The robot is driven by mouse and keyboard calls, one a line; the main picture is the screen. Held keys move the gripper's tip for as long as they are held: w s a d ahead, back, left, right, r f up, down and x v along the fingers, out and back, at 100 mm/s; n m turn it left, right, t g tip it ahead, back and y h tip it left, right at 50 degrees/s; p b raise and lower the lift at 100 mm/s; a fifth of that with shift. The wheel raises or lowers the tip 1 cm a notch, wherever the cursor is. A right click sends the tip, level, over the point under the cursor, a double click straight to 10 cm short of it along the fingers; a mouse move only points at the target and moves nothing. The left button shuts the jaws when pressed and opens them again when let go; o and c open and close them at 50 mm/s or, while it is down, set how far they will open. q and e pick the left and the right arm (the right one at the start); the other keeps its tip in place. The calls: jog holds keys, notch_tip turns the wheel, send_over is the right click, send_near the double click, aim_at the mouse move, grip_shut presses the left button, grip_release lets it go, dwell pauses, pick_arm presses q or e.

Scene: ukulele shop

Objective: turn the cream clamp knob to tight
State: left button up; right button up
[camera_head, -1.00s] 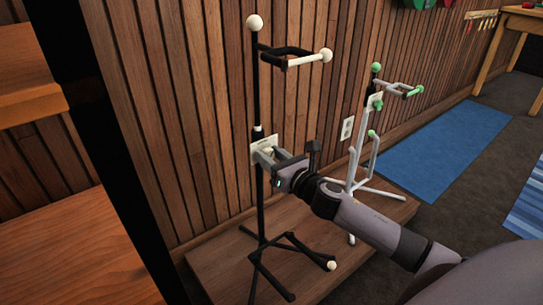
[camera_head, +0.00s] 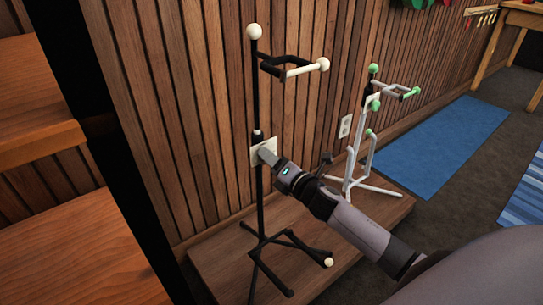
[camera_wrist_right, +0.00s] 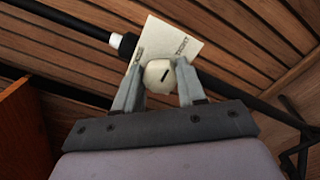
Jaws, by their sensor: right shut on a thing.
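The cream clamp knob (camera_wrist_right: 159,76) shows in the right wrist view between the two fingers of my right gripper (camera_wrist_right: 158,88). A short dark mark lies slanted on its face. A cream label plate (camera_wrist_right: 172,38) with small print sits behind it on the black stand (camera_head: 259,195). In the head view my right gripper (camera_head: 267,154) is at the plate and covers the knob. The gripper is shut on the knob and looks rolled over. My left gripper is not in view.
A white stand with green tips (camera_head: 352,160) stands to the right on the same wooden platform (camera_head: 220,270). A slatted wood wall (camera_head: 200,120) is close behind. Wooden shelves (camera_head: 40,130) are at the left. A blue mat (camera_head: 440,150) lies on the floor.

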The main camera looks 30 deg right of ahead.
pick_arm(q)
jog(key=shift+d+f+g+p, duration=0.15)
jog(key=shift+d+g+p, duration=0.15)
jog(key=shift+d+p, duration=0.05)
pick_arm(e)
jog(key=shift+m, duration=1.1)
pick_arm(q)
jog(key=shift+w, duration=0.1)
pick_arm(e)
jog(key=o, duration=1)
